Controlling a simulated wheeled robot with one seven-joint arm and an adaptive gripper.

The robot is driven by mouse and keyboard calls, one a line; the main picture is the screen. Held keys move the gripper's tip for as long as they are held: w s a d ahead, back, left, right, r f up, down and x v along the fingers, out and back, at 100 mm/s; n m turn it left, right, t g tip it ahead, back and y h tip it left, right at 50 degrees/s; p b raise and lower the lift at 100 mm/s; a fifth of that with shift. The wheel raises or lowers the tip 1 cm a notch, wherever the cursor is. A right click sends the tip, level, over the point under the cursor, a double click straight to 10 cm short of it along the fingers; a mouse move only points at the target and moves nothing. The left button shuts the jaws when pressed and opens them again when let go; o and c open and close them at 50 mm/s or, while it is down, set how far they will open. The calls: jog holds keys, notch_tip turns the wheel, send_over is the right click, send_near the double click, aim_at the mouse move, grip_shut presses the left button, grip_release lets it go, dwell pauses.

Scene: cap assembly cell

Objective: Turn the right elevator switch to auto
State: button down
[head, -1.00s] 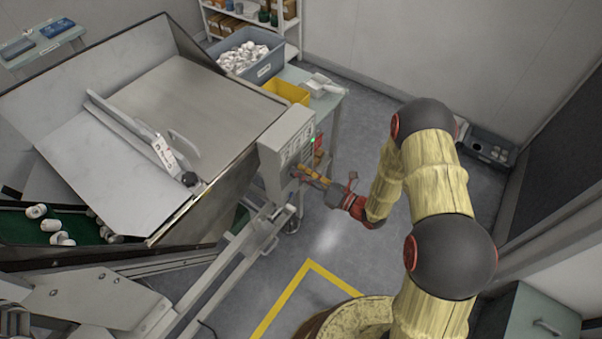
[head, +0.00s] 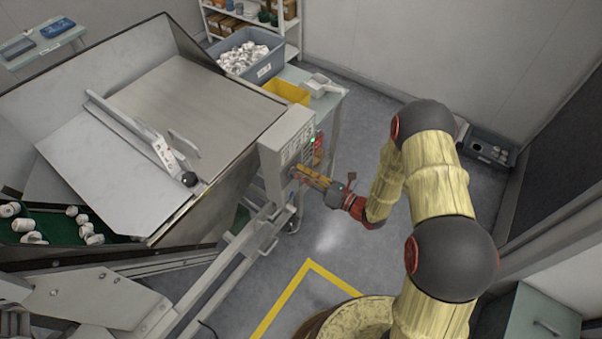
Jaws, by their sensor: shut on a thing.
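A grey control box (head: 279,150) stands at the right edge of the big metal hopper. A small green light (head: 313,141) shows on its right-hand face. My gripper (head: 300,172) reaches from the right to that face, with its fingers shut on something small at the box. The thing in the fingers is most likely the right elevator switch, but the fingers and the viewing angle hide it. Its setting cannot be read from here.
The metal hopper (head: 190,95) fills the left side. White caps lie on a green belt (head: 62,226) below it. A blue-grey bin of white parts (head: 245,72) and a yellow bin (head: 287,92) stand behind the box. The floor (head: 385,262) in front is clear.

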jog(key=n, duration=0.6)
jog(key=shift+s+a+n+b, duration=0.15)
jog(key=shift+s+n+b, duration=0.1)
jog(key=shift+n+b, duration=0.15)
dwell(0.4)
jog(key=c, duration=1.8)
grip_release()
jog(key=shift+r, duration=0.1)
jog(key=shift+o, duration=0.4)
jog(key=v, duration=1.2)
